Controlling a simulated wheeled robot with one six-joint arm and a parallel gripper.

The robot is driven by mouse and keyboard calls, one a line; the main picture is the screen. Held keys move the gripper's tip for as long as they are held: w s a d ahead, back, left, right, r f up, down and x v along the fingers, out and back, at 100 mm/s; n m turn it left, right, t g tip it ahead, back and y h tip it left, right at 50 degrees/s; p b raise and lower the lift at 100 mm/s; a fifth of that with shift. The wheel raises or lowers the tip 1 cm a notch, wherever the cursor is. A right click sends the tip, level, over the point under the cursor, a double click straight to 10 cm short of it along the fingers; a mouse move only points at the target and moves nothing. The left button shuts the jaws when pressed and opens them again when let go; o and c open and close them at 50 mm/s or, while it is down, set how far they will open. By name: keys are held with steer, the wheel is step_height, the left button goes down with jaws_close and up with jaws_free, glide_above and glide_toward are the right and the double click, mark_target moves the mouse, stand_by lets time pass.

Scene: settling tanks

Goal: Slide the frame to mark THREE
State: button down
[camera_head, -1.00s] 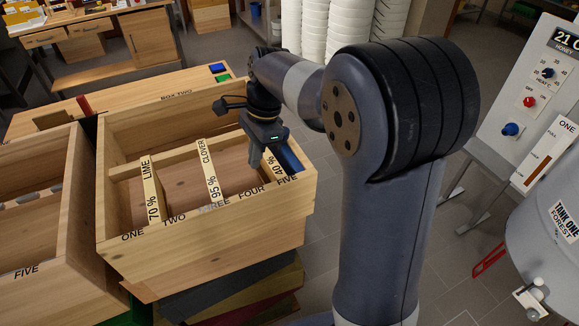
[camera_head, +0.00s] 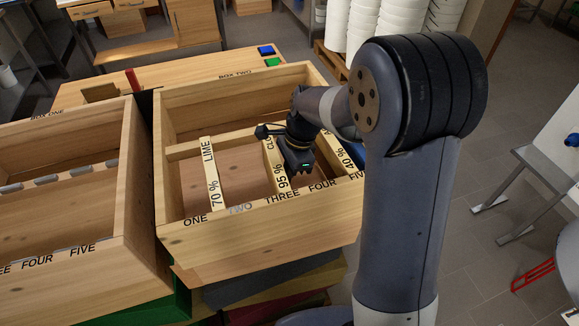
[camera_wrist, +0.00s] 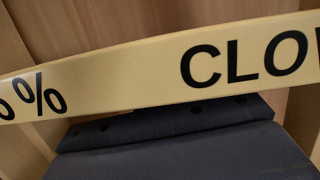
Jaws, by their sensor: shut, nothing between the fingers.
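Three wooden frames with pale top bars stand in box two (camera_head: 200,262). The CLOVER 95 % frame (camera_head: 281,184) has its near end close to the mark THREE (camera_head: 283,198). The LIME 70 % frame (camera_head: 210,170) stands between ONE and TWO. The 40 % frame (camera_head: 350,157) is near FIVE, partly hidden by my arm. My gripper (camera_head: 298,173) is shut and empty, low beside the right side of the CLOVER bar. In the wrist view the CLOVER bar (camera_wrist: 130,80) crosses in front of my dark gripper (camera_wrist: 165,125); I cannot tell whether they touch.
Box one (camera_head: 60,285) stands close on the left. A blue and a green button (camera_head: 272,62) sit on the bench behind box two. White stacked tubs (camera_head: 375,25) stand at the back. A grey stand (camera_head: 530,200) is on the right.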

mark_target(274, 173)
steer(key=shift+s+a, duration=0.2)
steer(key=shift+a, duration=0.35)
steer(key=shift+s+a, duration=0.15)
steer(key=shift+a, duration=0.35)
steer(key=p+v, duration=0.8)
steer(key=v, duration=0.2)
steer(key=shift+p, duration=0.35)
steer(key=shift+d+f, duration=0.1)
